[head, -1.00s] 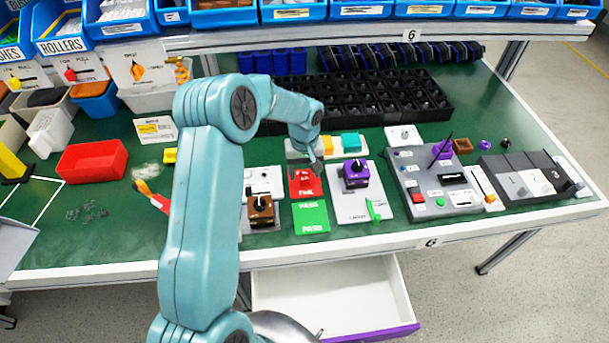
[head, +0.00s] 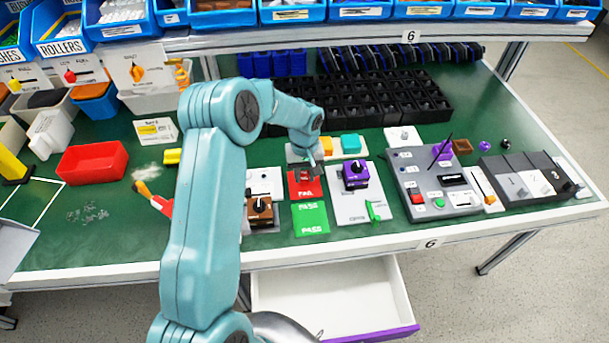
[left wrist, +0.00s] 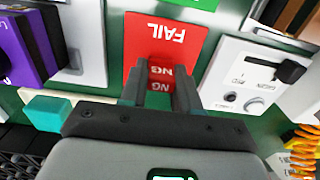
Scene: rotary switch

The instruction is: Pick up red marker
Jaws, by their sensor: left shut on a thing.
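My left gripper (head: 304,171) is over the far end of the red FAIL card (head: 306,189). In the left wrist view, its two dark fingers (left wrist: 160,90) are shut on a small red marker (left wrist: 160,74) lettered NG. The marker is between the fingers, in front of the same red card (left wrist: 183,50) with the word FAIL. I cannot tell whether the marker touches the card or is slightly above it. My right gripper is not in view.
A green PASS card (head: 310,219) lies nearer the table edge. A panel with a purple rotary switch (head: 356,174) stands right, a brown switch (head: 260,211) left. A teal block (head: 351,143) is behind. An open drawer (head: 335,296) juts out below.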

